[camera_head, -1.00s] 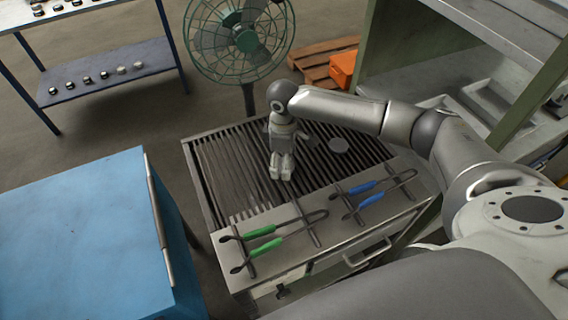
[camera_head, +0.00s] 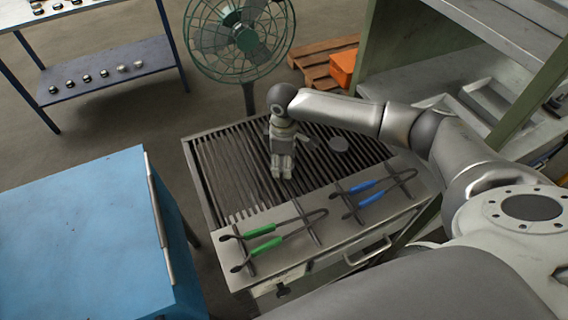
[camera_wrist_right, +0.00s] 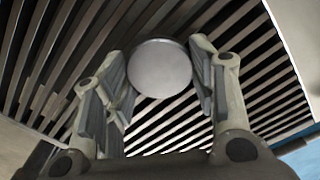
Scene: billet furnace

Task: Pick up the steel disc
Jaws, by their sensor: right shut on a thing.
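A round grey steel disc (camera_wrist_right: 160,68) sits between the two fingers of my right gripper (camera_wrist_right: 158,85) in the right wrist view, with the slatted grate behind it. In the head view my right gripper (camera_head: 282,174) points down over the grate and is shut on this disc; its fingers hide the disc there. I cannot tell whether the disc touches the slats. My left gripper is not in view.
The slatted grate table (camera_head: 225,165) carries green-handled tongs (camera_head: 262,231) and blue-handled tongs (camera_head: 367,188) along its front. A fan (camera_head: 240,38) stands behind, a blue cabinet (camera_head: 80,235) at left, a shelf with small parts (camera_head: 110,62) at back left, and a green frame (camera_head: 395,45) at right.

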